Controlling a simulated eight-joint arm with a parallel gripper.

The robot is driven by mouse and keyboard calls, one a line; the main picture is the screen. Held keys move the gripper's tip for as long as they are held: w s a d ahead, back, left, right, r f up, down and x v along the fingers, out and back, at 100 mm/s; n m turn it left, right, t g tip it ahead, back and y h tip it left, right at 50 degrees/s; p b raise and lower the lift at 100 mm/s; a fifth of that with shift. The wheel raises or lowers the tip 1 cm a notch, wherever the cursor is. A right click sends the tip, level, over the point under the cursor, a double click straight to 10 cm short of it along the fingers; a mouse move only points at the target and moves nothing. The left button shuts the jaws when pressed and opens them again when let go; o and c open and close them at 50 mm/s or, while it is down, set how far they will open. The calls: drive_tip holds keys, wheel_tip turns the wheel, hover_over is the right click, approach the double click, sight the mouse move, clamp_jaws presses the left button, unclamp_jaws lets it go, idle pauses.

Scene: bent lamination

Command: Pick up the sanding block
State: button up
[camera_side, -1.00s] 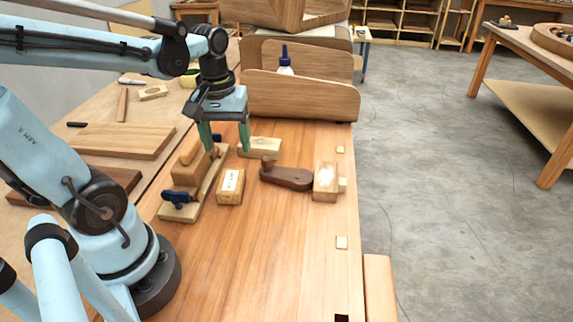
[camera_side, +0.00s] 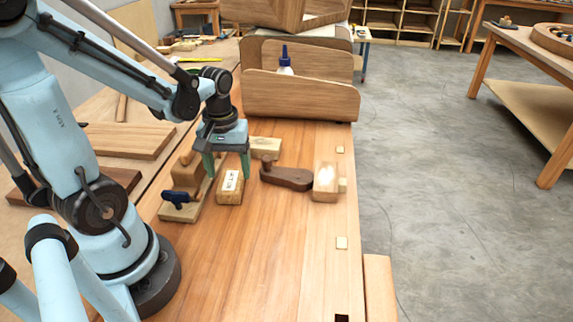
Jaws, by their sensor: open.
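A small wooden block with a white label (camera_side: 229,194), apparently the sanding block, lies on the workbench (camera_side: 265,250). The print on its label is too small to read. My gripper (camera_side: 228,171) points down over the far end of this block. Its two green fingers are apart, one to the left and one to the right of the block. I cannot tell whether the fingertips touch it or the bench.
A wooden jig with a dark blue knob (camera_side: 176,197) stands close on the left. A pale block (camera_side: 265,146) lies behind, and a dark wooden tool (camera_side: 286,177) and another block (camera_side: 326,182) lie to the right. Bent panels (camera_side: 300,98) stand at the back. The front bench is clear.

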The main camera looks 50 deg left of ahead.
sight(230, 180)
drive_tip(key=f, duration=0.2)
drive_tip(key=shift+w+a+f, duration=0.2)
drive_tip(key=shift+a+f, duration=0.05)
drive_tip(key=shift+f, duration=1.1)
drive_tip(key=c, duration=0.7)
